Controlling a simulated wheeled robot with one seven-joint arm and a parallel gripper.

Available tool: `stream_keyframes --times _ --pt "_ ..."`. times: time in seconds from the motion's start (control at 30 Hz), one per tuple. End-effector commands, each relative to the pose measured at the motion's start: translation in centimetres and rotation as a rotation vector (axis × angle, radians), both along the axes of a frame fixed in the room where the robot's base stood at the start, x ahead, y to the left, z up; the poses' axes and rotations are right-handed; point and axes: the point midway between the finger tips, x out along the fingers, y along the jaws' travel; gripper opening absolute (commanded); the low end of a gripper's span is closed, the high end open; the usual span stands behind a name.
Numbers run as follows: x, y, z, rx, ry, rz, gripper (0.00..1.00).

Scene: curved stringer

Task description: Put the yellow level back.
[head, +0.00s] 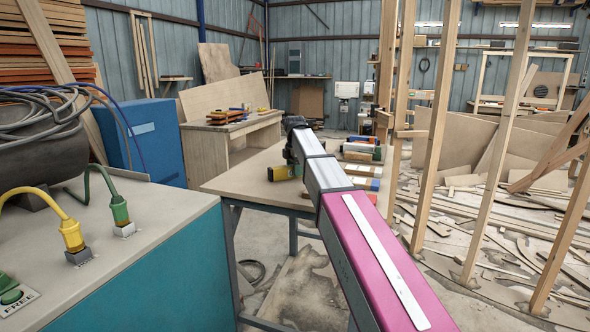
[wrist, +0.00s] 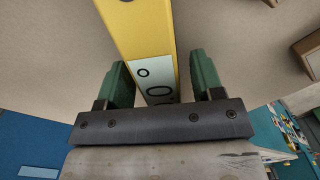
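The yellow level (wrist: 140,30) shows in the wrist view as a long yellow bar with a pale label marked with dark figures. It runs from the top edge down between the two green fingers of my gripper (wrist: 160,75). The fingers stand apart, with a gap visible at the right finger; contact at the left one is unclear. The level's lower end is hidden behind the dark gripper bar. In the head view my gripper is at the far end of my arm, above the table (head: 240,183), its fingers too small to read. The level cannot be made out there with certainty.
A yellow and dark item (head: 284,172) and several coloured packages (head: 362,153) lie on the table around my arm. A wooden bench (head: 225,140) with tools stands behind. A teal cabinet (head: 150,270) is at the front left. Upright studs (head: 437,130) and floor scraps are at the right.

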Motion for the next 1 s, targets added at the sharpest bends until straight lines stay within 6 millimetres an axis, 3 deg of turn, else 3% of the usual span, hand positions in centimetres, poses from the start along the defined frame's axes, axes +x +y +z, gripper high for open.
stream_keyframes --times 0.27,0.43,1.0 --pt "0.0 0.0 0.1 0.000 0.000 0.000 0.61" --pt "0.1 0.0 1.2 0.000 0.000 0.000 0.61" --pt "0.1 0.0 11.0 0.000 -0.001 0.000 0.61"
